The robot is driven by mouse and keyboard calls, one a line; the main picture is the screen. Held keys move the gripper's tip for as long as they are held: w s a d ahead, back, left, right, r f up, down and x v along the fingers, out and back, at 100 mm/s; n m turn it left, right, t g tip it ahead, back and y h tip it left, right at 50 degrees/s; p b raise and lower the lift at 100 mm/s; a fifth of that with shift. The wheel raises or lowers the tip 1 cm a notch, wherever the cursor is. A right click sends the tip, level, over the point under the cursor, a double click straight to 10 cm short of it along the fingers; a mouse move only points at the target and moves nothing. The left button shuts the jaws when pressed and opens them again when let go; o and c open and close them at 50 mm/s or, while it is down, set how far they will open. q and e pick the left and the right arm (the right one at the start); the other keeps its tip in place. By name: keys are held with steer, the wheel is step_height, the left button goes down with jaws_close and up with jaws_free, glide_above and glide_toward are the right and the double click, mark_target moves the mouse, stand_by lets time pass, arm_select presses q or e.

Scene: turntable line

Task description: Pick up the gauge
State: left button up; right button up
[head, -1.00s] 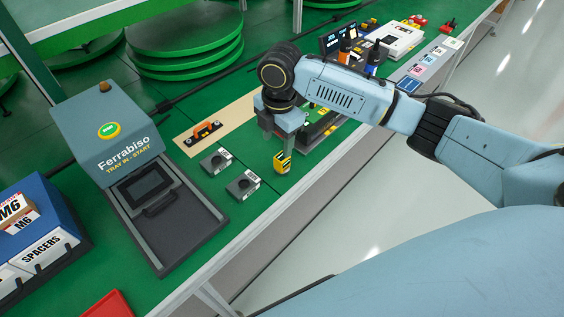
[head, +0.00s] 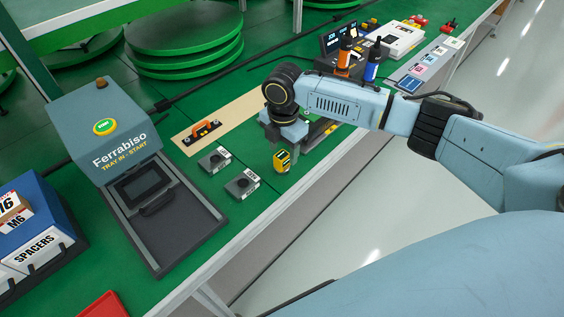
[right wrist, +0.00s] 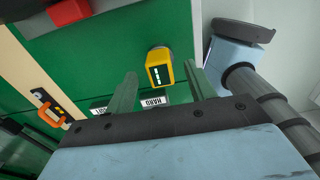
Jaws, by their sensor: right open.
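The gauge, a small yellow block with a dark face (head: 282,161), stands on the green bench near its front edge in the head view. In the right wrist view the yellow gauge (right wrist: 160,69) shows white marks on a dark display and a grey round end. My right gripper (head: 286,138) is just behind the gauge in the head view; its fingertips are partly hidden. In the right wrist view its open fingers (right wrist: 160,72) appear on either side of the gauge, with gaps; I cannot tell the depth between them. My left gripper is not in view.
Two dark labelled blocks (head: 241,184) lie left of the gauge. An orange-handled tool (head: 202,131) lies on a tan strip. A Ferrabiso tray station (head: 190,232) is farther left.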

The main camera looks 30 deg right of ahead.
mark_target(282, 155)
step_height(282, 155, down, 4)
steer(key=shift+a+r+b, duration=0.1)
steer(key=shift+a+b, duration=0.05)
steer(key=shift+b, duration=0.25)
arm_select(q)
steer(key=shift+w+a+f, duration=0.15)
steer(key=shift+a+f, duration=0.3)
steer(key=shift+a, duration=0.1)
arm_select(e)
jaws_close()
